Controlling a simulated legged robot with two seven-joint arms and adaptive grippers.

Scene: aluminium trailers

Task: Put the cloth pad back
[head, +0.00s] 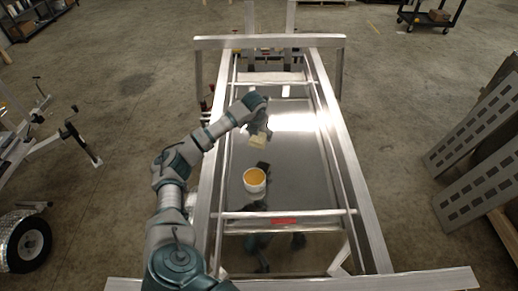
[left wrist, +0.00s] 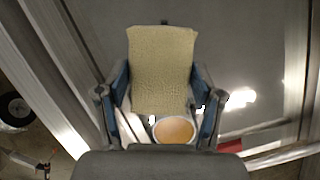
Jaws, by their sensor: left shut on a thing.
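My left gripper (head: 260,128) is shut on the cloth pad (head: 258,141), a pale yellow textured piece. In the left wrist view the cloth pad (left wrist: 161,70) stands between the two blue-sided fingers of my left gripper (left wrist: 160,97). The gripper and pad are over the grey metal bed of the trailer (head: 300,165), beyond the bucket. A white bucket (head: 254,187) with orange-yellow contents is on the bed; part of the bucket (left wrist: 174,132) shows below the pad in the left wrist view. My right gripper is not in view.
Aluminium rails (head: 349,175) frame the bed, with a crossbar (head: 290,214) bearing a red mark on the near side. A small dark patch (head: 263,166) lies beside the bucket. Perforated grey panels (head: 480,150) stand at right. The bed right of the bucket is clear.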

